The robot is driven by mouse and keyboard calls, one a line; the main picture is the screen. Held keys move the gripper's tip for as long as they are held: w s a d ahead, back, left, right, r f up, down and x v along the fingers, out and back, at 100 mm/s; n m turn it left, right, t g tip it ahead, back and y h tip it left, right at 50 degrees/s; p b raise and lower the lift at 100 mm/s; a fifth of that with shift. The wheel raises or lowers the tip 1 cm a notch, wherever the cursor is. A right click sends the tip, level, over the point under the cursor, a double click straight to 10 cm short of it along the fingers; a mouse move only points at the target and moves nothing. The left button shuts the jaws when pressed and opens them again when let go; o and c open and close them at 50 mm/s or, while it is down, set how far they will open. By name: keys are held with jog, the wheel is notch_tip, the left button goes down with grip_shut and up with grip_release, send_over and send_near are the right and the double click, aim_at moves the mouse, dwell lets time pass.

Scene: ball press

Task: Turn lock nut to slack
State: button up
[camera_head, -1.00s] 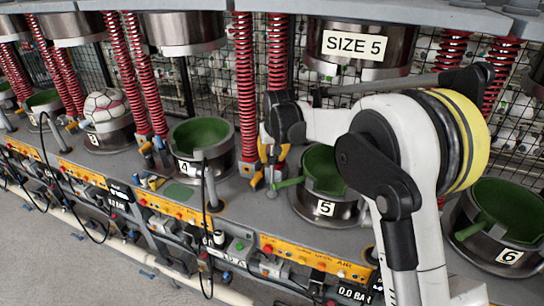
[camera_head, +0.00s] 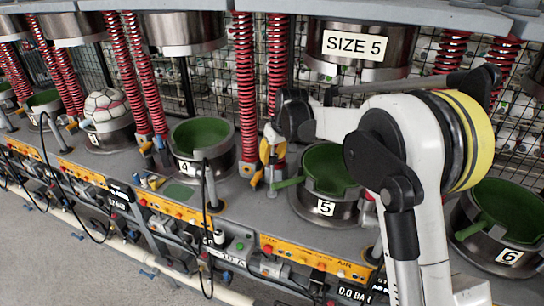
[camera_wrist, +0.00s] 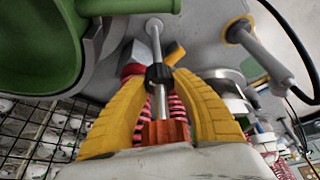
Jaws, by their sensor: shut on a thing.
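The lock nut (camera_wrist: 160,76) is a small black collar on a thin grey rod (camera_wrist: 155,35) in the wrist view. My gripper (camera_wrist: 160,78) has yellow curved fingers, one on each side of the nut, shut on it. The rod runs on between the fingers toward the palm. In the head view my gripper (camera_head: 268,155) is between the red springs and cup 5, low near the deck. The nut is too small and covered there to make out. Slack or tight cannot be read from the nut.
Green-lined cup 5 (camera_head: 314,205), with its green handle (camera_head: 287,183), stands close to the right of my gripper. Cup 4 (camera_head: 188,167) is to the left. Red springs (camera_head: 277,65) rise right behind. A post with a black cable (camera_head: 207,175) stands in front of cup 4.

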jog(key=o, duration=1.2)
jog(key=v, duration=1.2)
jog(key=shift+w, duration=0.1)
